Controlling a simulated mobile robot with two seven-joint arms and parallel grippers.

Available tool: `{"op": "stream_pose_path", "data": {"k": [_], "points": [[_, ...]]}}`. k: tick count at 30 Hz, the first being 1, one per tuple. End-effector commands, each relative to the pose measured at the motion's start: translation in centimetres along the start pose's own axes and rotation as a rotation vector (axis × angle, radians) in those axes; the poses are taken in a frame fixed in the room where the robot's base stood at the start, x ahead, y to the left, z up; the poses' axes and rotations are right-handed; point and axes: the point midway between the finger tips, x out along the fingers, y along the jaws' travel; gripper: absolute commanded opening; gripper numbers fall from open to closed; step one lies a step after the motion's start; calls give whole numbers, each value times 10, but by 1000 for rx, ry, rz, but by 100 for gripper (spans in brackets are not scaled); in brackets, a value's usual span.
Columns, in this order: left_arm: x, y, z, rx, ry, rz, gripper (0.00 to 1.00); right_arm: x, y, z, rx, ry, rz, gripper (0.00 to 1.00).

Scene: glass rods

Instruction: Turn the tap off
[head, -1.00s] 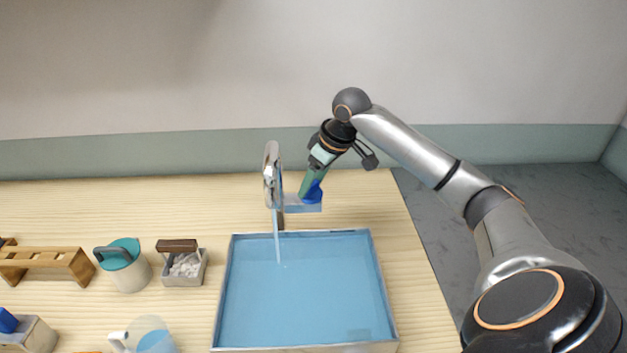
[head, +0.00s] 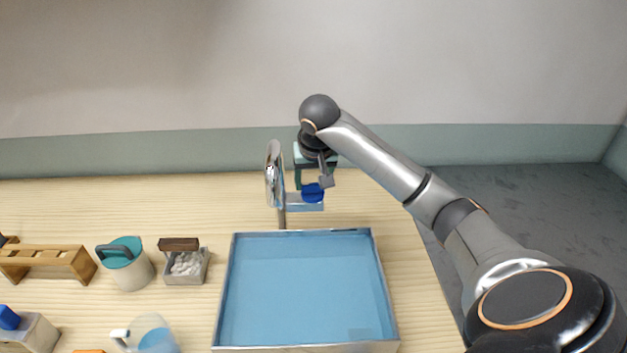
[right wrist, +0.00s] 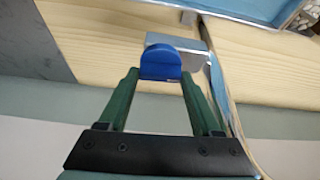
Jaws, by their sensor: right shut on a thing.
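The tap (head: 274,175) is a shiny metal spout behind the basin, with no water stream under it. Its blue knob (head: 313,193) sits on a pale metal block to the right of the spout. My right gripper (head: 311,187) is at the knob from above and behind. In the right wrist view the blue knob (right wrist: 161,62) is between the two green fingertips of my right gripper (right wrist: 160,75), which is shut on it. My left gripper is not in view.
The blue basin (head: 232,290) stands in front of the tap. To its left are a box of white pieces (head: 186,264), a teal-lidded pot (head: 128,265), a wooden rack (head: 45,262) and a clear jug (head: 152,336). The table's right edge is near the basin.

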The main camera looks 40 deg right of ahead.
Motion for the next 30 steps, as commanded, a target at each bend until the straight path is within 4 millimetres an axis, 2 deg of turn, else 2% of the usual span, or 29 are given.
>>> {"op": "stream_pose_path", "data": {"k": [9, 22, 23, 30], "points": [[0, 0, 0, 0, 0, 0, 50, -1, 0, -1, 79, 1, 31, 10], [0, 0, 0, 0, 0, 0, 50, 0, 0, -1, 88, 1, 35, 10], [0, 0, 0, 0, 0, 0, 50, 0, 0, -1, 88, 1, 35, 67], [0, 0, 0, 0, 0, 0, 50, 0, 0, 0, 86, 0, 35, 94]]}}
